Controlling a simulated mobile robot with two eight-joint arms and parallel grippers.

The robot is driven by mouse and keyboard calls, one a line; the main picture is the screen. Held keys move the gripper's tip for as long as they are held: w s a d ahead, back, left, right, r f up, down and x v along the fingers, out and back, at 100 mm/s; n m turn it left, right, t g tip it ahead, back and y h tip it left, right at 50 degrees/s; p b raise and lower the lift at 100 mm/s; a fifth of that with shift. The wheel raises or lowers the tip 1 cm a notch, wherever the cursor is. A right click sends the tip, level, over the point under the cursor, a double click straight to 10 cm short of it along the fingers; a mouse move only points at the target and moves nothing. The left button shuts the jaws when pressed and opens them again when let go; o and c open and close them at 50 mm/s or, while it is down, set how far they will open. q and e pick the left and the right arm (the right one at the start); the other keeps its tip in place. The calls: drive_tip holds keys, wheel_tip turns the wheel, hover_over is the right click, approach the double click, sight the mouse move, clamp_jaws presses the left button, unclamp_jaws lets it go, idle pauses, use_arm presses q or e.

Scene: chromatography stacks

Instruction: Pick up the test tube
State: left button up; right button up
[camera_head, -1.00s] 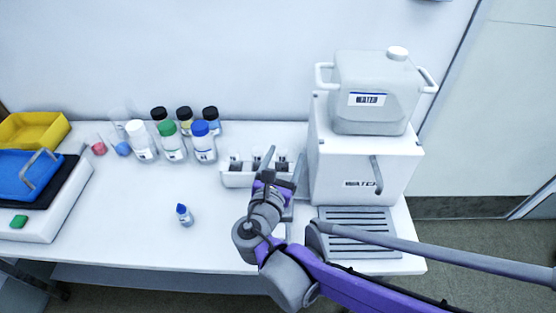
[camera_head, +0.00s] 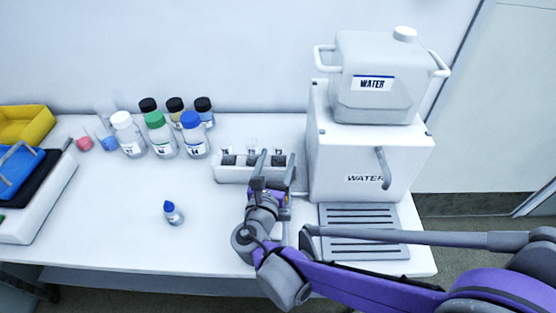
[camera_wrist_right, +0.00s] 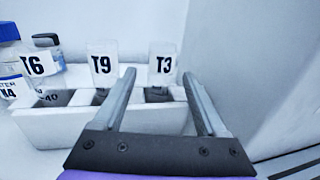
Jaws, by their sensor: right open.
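In the head view the rack (camera_head: 225,176) sits near the middle of the table, and the tubes' labels are too small to read. My right gripper (camera_head: 276,158) is open at the right end of the rack. In the right wrist view its fingers (camera_wrist_right: 158,76) point toward T3, which shows between the tips; I cannot tell whether T3 is within their reach. Nothing is visibly held. My left gripper is not in view.
The water dispenser (camera_head: 365,155) stands close to the right of the rack, with a drip grille (camera_head: 358,246) in front. Several capped bottles (camera_head: 163,140) stand to the left.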

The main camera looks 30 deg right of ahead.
drive_tip(key=x, duration=0.5)
drive_tip(key=shift+w+d+b, duration=0.2)
drive_tip(key=shift+b, duration=0.15)
clamp_jaws()
